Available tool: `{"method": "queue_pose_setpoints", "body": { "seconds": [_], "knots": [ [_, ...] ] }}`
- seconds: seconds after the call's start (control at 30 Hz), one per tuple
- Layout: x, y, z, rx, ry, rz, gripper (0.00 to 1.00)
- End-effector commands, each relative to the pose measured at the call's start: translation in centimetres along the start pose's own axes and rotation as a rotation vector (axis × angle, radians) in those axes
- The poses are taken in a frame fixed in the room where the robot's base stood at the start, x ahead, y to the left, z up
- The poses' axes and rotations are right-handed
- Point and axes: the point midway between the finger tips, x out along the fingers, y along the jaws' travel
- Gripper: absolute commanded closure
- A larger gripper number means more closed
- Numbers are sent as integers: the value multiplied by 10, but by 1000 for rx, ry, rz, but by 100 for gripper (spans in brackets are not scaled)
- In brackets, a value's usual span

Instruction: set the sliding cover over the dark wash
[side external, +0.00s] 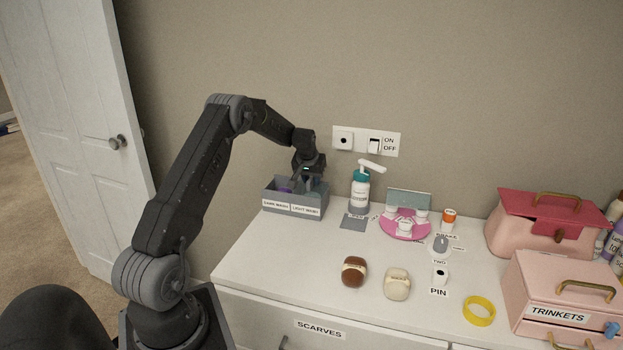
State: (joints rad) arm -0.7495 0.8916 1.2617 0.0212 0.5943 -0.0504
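A grey two-part box (267,190) stands at the back left of the white dresser top. Its front labels appear to read DARK WASH (276,206) on the left and LIGHT WASH (306,210) on the right. Something purple (285,188) shows inside the left, dark wash part. My gripper (311,184) points down into the right, light wash part, with its fingers at about rim height. The fingers are small and dark, so whether they are open or hold anything is unclear. I cannot clearly make out the sliding cover; my gripper and the box walls hide part of the inside.
A pump bottle (360,192) stands just right of the box, with a grey square (353,223) before it. A pink tray (403,233), brown (354,271) and cream (397,283) objects, a yellow ring (479,311) and pink boxes (560,290) lie further right. The front left top is clear.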

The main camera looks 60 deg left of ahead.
Motion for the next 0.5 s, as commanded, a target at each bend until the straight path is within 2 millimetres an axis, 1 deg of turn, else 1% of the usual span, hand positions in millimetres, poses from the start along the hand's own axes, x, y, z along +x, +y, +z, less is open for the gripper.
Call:
{"method": "queue_pose_setpoints", "body": {
  "seconds": [0.03, 0.27, 0.5],
  "knots": [
    [0, 0, 0, 0, 0, 0, 77],
    [0, 0, 0, 0, 0, 0, 99],
    [0, 0, 0, 0, -1, 0, 100]
  ]
}}
